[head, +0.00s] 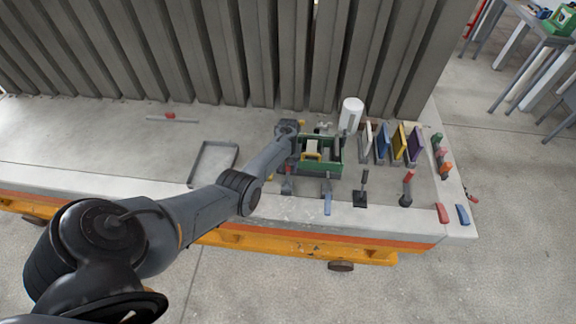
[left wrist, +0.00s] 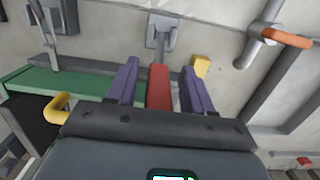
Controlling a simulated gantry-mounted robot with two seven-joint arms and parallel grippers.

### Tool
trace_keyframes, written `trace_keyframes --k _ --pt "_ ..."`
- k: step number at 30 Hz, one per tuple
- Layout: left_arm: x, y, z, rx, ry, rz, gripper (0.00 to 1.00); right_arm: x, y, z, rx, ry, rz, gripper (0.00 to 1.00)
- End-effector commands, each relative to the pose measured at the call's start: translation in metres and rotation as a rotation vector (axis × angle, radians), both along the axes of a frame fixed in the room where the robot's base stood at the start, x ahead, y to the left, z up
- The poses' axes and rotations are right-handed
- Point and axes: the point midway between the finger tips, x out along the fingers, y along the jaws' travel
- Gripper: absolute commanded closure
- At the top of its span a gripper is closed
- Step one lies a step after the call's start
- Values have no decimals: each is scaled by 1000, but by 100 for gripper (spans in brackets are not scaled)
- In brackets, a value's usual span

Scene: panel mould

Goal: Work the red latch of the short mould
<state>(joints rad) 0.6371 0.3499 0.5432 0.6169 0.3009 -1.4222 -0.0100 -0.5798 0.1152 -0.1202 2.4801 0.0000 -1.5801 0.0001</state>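The red latch handle (left wrist: 158,86) shows in the left wrist view, in line with a grey stem and bracket (left wrist: 161,33) on the grey surface. My left gripper (left wrist: 158,80) has its two purple fingers apart, one on each side of the red handle. A narrow gap shows on both sides, so the fingers look open around it. The near end of the handle is hidden behind the gripper body. My right gripper is not in view.
A yellow block (left wrist: 201,65) sits close to the right finger. An orange-handled lever (left wrist: 286,37) is further right. A white cylinder (head: 350,115) and coloured panels (head: 398,142) stand right of the box. An empty grey frame (head: 213,146) lies left of my arm.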

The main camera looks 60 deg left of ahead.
Motion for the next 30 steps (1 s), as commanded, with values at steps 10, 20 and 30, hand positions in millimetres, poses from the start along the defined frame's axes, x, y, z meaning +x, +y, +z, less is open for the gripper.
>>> trace_keyframes --k 10,20,30 --pt "1 1 8 1 -2 0 49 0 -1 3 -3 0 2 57" --pt "5 5 57 3 -4 0 49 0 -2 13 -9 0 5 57" --pt "7 9 101 1 -1 0 49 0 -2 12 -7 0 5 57"
